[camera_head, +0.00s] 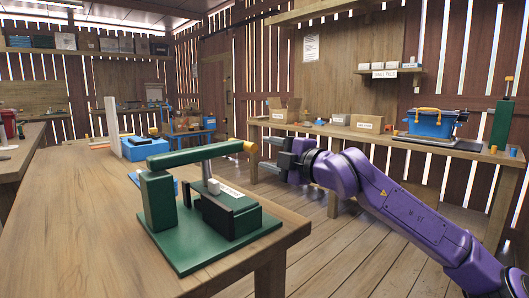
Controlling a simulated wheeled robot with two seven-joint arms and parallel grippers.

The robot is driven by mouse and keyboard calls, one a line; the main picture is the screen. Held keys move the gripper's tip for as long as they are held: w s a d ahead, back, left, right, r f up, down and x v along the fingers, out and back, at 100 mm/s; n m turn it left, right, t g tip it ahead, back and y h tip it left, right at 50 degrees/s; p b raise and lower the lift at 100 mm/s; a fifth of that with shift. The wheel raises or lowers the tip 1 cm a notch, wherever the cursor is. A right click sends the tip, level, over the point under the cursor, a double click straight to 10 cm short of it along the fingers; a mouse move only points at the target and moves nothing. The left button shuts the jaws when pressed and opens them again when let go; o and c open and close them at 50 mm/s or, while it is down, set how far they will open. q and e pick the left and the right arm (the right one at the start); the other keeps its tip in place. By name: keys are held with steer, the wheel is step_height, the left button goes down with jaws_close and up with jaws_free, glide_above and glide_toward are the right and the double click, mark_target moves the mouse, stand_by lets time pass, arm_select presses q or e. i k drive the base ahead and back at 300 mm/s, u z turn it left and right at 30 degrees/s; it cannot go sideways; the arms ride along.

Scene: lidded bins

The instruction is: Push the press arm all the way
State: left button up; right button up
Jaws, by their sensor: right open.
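A green press stands on the wooden table (60,205) in front of me, on a green base plate (190,262). Its press arm (200,154) is a green bar, roughly level, running from a green post (158,200) at the left to a yellow tip (250,147) at the right. A grey rod (207,172) stands under the bar, above a dark green block with a white label (230,192). My right gripper (268,154) is open and empty, just right of the yellow tip and apparently beyond the table's edge. My left gripper is not in view.
A blue box (140,150) sits farther back on the table. A second bench (330,131) along the back wall holds cartons and a blue toolbox (431,123). Open plank floor (330,250) lies between the tables.

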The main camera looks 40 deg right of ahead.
mark_target(156, 163)
steer(key=k, duration=1)
